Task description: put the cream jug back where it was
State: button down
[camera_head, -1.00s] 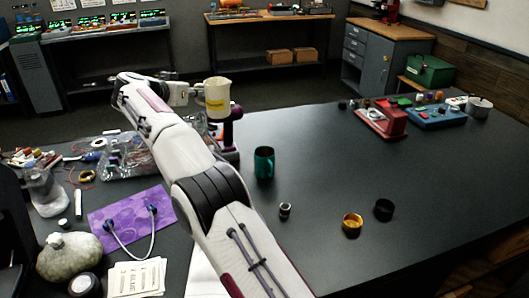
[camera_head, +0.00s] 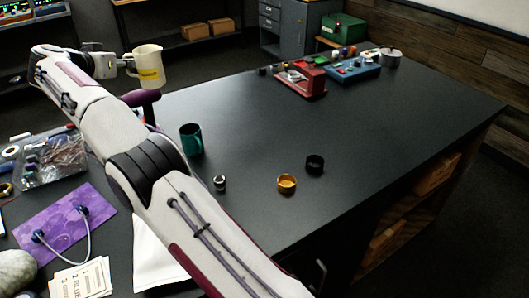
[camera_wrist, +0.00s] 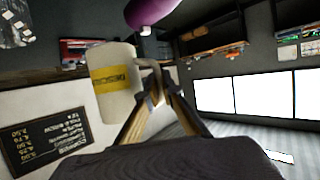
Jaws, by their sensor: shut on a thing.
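The fingertips of my gripper (camera_wrist: 157,82) close on the jug's handle side; the exact contact is partly hidden.
A small metal cup (camera_head: 219,183), an amber bowl (camera_head: 287,184) and a black ring-like cup (camera_head: 315,164) stand nearby. The table's right middle is clear.

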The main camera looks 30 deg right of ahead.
jog(key=s+d+f+m+g+h, duration=0.1)
jog(key=s+d, duration=0.3)
jog(key=d, duration=0.7)
jog(key=s+d+m+g+h, duration=0.15)
jog(key=s+d, duration=0.25)
jog(key=d, duration=0.7)
jog(key=s+d+f, duration=0.5)
jog(key=s+f, duration=0.4)
jog(key=f, duration=0.3)
jog(key=shift+s+f, duration=0.25)
jog(key=shift+s, duration=0.1)
jog(key=shift+f+m+g, duration=0.1)
jog(key=shift+m+g, duration=0.15)
notch_tip(320, 180, down, 6)
jog(key=shift+f, duration=1.9)
